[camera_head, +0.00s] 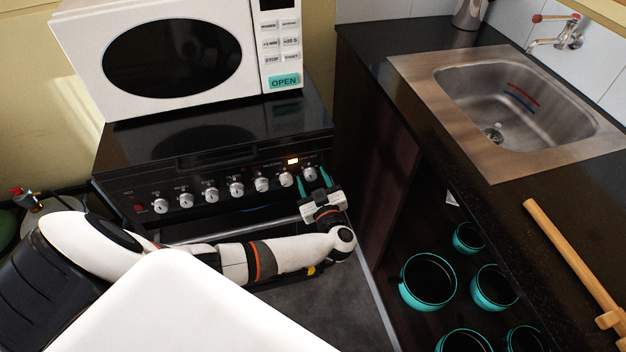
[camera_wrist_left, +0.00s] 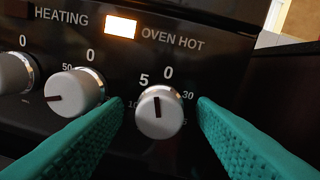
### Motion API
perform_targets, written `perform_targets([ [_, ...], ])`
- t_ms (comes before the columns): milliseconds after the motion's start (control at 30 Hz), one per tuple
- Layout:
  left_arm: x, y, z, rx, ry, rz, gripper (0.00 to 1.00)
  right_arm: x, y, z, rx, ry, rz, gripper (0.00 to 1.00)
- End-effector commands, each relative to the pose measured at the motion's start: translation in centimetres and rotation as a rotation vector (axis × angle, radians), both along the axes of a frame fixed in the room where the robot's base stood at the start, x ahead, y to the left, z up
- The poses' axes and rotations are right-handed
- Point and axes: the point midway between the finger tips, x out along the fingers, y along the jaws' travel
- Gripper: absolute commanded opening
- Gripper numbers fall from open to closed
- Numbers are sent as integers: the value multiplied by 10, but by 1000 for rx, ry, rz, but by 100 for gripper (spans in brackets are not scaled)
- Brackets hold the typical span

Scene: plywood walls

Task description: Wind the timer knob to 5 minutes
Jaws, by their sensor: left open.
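The timer knob (camera_head: 309,174) is the rightmost silver knob on the black oven's front panel. In the left wrist view the timer knob (camera_wrist_left: 159,114) has a dark pointer line standing nearly upright, leaning slightly left, below and between the printed 5 and 0. My left gripper (camera_head: 314,179) is in front of it with teal fingers spread. In the left wrist view the fingers (camera_wrist_left: 161,103) lie on either side of the knob, with a visible gap on both sides. They partly cover the lower scale marks. My right gripper is not in view.
Other knobs (camera_head: 237,189) line the panel to the left; the nearest (camera_wrist_left: 73,94) is close to the left finger. An orange indicator (camera_head: 293,161) glows above. A white microwave (camera_head: 85,75) stands on the oven. A dark cabinet with teal pots (camera_head: 404,289) is close on the right.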

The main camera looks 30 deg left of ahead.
Motion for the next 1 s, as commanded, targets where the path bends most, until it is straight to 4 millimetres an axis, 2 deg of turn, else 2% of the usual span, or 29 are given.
perform_targets([
  [133, 0, 0, 0, 0, 0, 0, 52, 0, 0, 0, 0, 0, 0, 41],
  [400, 0, 0, 0, 1, -1, 0, 8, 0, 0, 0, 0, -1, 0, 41],
  [1000, 0, 0, 0, 0, 0, 0, 8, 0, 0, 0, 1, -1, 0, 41],
])
